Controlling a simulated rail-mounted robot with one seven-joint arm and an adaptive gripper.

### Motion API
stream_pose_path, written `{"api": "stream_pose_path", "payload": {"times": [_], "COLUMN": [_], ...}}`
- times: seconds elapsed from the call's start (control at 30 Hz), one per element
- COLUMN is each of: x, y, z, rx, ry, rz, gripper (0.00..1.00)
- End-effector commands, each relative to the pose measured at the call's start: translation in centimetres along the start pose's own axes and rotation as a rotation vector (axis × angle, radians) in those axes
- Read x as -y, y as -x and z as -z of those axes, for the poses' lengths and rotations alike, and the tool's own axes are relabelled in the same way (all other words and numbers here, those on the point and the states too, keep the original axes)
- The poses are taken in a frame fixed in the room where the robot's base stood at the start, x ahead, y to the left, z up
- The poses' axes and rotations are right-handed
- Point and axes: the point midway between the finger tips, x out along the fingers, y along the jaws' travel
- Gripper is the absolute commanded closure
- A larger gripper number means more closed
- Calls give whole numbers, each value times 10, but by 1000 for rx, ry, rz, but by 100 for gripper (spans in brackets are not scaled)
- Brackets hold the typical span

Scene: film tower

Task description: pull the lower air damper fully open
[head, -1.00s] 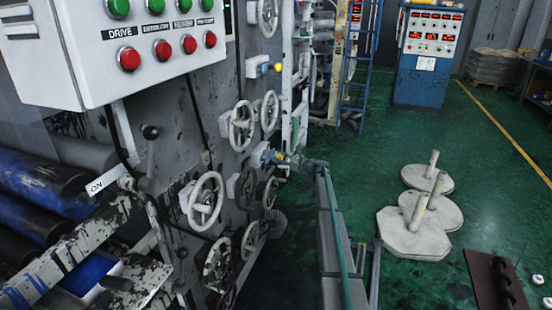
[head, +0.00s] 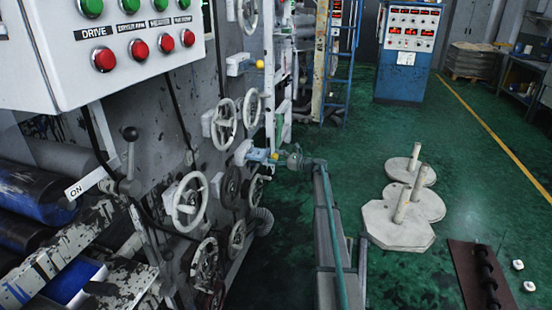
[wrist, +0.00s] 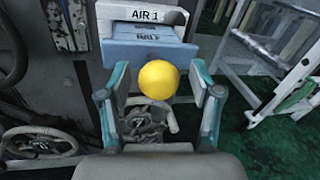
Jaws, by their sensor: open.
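The lower air damper is a white housing labelled AIR 1 (wrist: 140,15) with a blue slide plate (wrist: 150,45) sticking partway out; the word HALF is partly readable on the plate. A yellow ball knob (wrist: 159,82) is at the plate's near end. My gripper (wrist: 158,88) is open, with one finger on each side of the knob and visible gaps between them. In the head view the lower damper's blue plate (head: 258,155) shows on the machine side, with my gripper (head: 281,157) at its right end. The knob is small there and partly covered.
An upper damper with a yellow knob (head: 260,64) is above. Handwheels (head: 190,202) crowd the panel left of and below the lower damper; one (wrist: 150,118) shows beyond my fingers. A white frame (wrist: 265,50) stands at the right. Green floor (head: 310,130) lies open right of the machine.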

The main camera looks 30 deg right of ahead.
Motion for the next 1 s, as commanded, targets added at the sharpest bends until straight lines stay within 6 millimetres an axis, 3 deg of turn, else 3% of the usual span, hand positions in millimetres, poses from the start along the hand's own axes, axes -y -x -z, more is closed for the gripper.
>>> {"api": "stream_pose_path", "payload": {"times": [0.23,0.7,1.0], "x": [0,0,0], "y": [14,98,121], "z": [0,0,0], "rx": [0,0,0], "ry": [0,0,0], "rz": [1,2,1], "gripper": [36,36,36]}}
